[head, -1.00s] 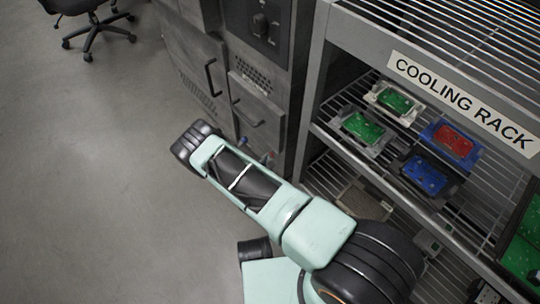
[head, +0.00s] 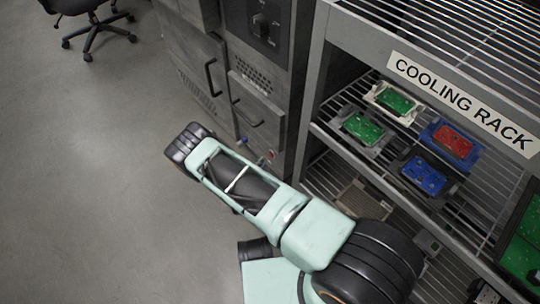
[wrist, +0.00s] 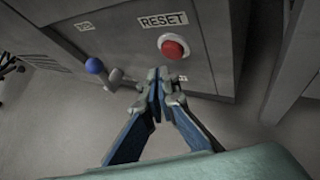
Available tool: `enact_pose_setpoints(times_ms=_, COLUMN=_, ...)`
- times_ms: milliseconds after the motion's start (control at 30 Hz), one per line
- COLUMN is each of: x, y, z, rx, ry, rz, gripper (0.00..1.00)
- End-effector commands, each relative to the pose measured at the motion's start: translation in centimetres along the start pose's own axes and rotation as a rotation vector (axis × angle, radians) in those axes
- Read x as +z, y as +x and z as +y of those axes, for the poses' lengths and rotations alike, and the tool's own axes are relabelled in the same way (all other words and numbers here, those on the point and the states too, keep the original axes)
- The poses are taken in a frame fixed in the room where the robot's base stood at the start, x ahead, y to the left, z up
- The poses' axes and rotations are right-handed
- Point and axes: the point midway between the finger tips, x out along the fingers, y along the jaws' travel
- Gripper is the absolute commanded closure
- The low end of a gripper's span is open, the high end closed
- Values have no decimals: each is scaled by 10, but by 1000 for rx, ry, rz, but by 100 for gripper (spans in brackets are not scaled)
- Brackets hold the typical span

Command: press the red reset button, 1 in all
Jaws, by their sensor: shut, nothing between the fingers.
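The red reset button (wrist: 173,48) is a round red dome in a pale ring on the grey cabinet front, under a white "RESET" label (wrist: 163,20) in the wrist view. It also shows small in the head view (head: 271,155), on the lower cabinet just beyond my arm. My gripper (wrist: 160,76) is shut and empty, with its fingertips just below the button in the wrist picture. A gap shows between tips and button in the picture; I cannot tell the depth. My gripper is hidden in the head view.
A blue knob (wrist: 94,66) and a grey lever-like fitting (wrist: 122,80) sit left of the button. The cooling rack (head: 350,30) stands close on the right, with several circuit boards in coloured holders. Open floor (head: 90,170) lies to the left.

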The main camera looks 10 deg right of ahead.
Motion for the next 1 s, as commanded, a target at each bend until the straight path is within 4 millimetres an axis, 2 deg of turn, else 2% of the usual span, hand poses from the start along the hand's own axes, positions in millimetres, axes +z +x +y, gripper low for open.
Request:
enact_pose_setpoints(times_ms=400, x=-21, y=-28, z=21, rx=1, ry=1, rz=1, gripper=100)
enact_pose_setpoints(times_ms=1000, x=-22, y=-31, z=22, rx=0, ry=0, rz=1, gripper=100)
